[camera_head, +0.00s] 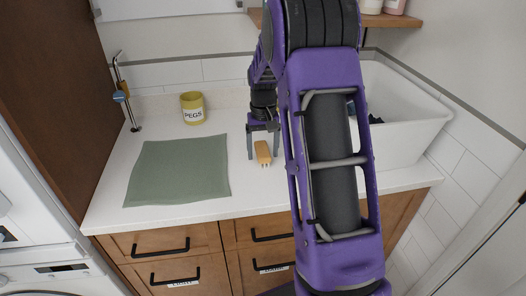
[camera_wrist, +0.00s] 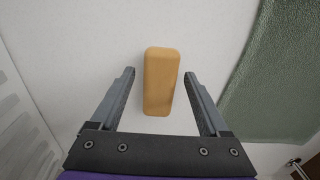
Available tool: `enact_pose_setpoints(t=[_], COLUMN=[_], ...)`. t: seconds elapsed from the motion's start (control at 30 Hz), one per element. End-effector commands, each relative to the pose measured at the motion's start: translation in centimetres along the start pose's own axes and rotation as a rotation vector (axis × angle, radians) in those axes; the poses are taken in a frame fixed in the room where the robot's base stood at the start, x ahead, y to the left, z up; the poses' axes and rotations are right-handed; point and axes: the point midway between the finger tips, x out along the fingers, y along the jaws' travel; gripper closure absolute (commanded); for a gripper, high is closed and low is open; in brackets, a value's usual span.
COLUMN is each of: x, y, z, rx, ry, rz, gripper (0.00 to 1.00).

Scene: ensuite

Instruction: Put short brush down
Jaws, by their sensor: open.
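The short brush (camera_head: 263,153) lies on the white countertop, with a wooden orange-tan back facing up and a little of its pale bristles showing at the near end in the head view. In the wrist view its back (camera_wrist: 161,80) is a rounded block between and beyond my fingertips. My gripper (camera_head: 264,157) is open above and around the brush, with one finger on either side. In the wrist view my gripper (camera_wrist: 160,75) shows clear gaps between both fingers and the brush. Nothing is held.
A green cloth (camera_head: 180,170) lies flat left of the brush. A yellow pegs pot (camera_head: 193,108) stands behind it, near a metal stand (camera_head: 127,95) with a blue clip. Bare counter surrounds the brush.

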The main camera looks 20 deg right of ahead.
Motion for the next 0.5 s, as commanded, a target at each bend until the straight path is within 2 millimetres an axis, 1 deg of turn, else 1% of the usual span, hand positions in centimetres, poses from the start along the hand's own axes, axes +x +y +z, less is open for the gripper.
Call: enact_pose_setpoints(t=[0.17,0.3,0.4,0.5], x=[-3.5,-6.6,-8.6,-10.1], y=[0.0,0.0,0.0,0.0], z=[-0.1,-0.1,-0.1,-0.1], rx=[0.0,0.0,0.0,0.0], ry=[0.006,0.006,0.005,0.003], rz=[0.0,0.0,0.0,0.0], gripper=[0.21,0.21,0.21,0.21])
